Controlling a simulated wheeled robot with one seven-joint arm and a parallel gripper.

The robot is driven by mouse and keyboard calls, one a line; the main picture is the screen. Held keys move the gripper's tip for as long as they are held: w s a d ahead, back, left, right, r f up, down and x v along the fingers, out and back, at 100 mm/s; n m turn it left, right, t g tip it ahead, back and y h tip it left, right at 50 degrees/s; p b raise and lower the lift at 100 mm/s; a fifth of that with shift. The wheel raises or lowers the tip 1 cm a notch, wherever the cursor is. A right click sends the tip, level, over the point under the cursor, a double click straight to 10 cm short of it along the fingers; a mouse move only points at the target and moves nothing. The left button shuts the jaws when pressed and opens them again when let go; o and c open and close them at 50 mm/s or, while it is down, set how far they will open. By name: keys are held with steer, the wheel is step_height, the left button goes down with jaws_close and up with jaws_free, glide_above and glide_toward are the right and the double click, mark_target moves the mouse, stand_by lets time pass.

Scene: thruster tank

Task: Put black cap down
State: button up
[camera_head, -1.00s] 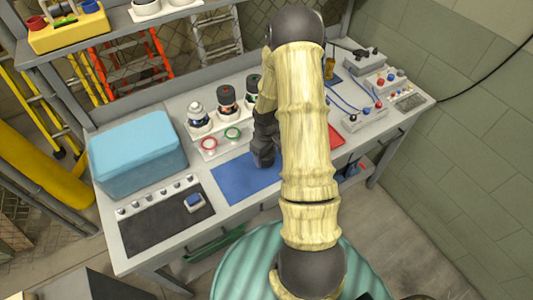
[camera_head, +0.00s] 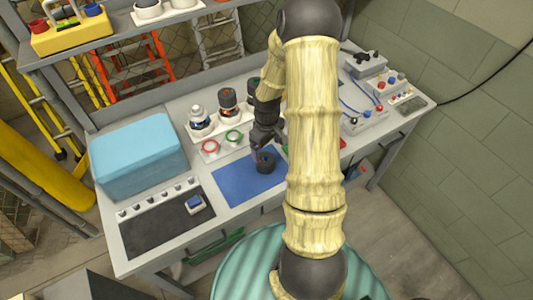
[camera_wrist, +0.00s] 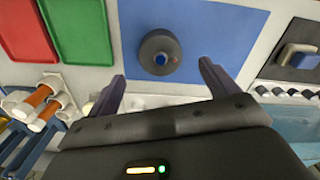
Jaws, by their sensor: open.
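The black cap (camera_wrist: 160,54) is a round dark disc with a blue centre and lies on the blue mat (camera_wrist: 215,25) in the wrist view. In the head view the black cap (camera_head: 266,163) sits on the right part of the blue mat (camera_head: 235,183). My gripper (camera_wrist: 163,75) is open, with one finger to each side of the cap and a visible gap to both. In the head view my gripper (camera_head: 262,148) is just behind and above the cap, partly hiding its back edge.
A white rack holds several thrusters (camera_head: 199,117) behind the mat, with red and green rings (camera_head: 234,136) in front. A blue box (camera_head: 137,155) and black tray (camera_head: 165,224) stand left.

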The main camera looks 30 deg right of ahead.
mark_target(267, 158)
step_height(267, 158, up, 7)
steer(key=shift+r+b, duration=0.2)
steer(key=shift+b, duration=0.1)
stand_by(0.6)
steer(key=s+a+r+m+t, duration=0.2)
steer(key=s+a+r+m, duration=0.2)
steer(key=s+a+r, duration=0.4)
steer(key=s+a, duration=0.4)
steer(key=a, duration=0.1)
steer(key=shift+a+r+t, duration=0.15)
steer(key=shift+a+t, duration=0.15)
steer(key=shift+a, duration=0.05)
